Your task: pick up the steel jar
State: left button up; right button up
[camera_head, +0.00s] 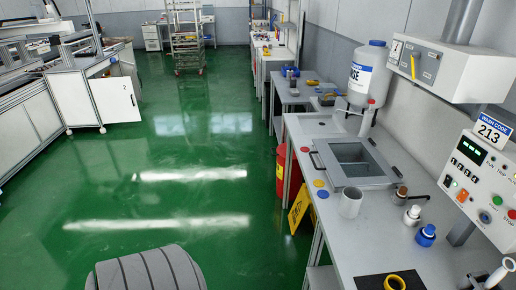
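A plain light-grey, open-topped cylinder (350,204) stands upright on the grey workbench (363,240), just in front of the sink box. It is the thing here that looks most like the steel jar. Nothing is touching it from above. Neither of my grippers can be made out in the head view.
A control panel (478,182) overhangs the bench's right side. A white jug (368,75) stands at the back. Green floor is clear left.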

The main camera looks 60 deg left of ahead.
aim_at(347, 205)
jog(key=u, duration=1)
jog(key=k, duration=1)
jog(key=u, duration=0.35)
jog(key=i, duration=1.4)
jog(key=z, duration=1.15)
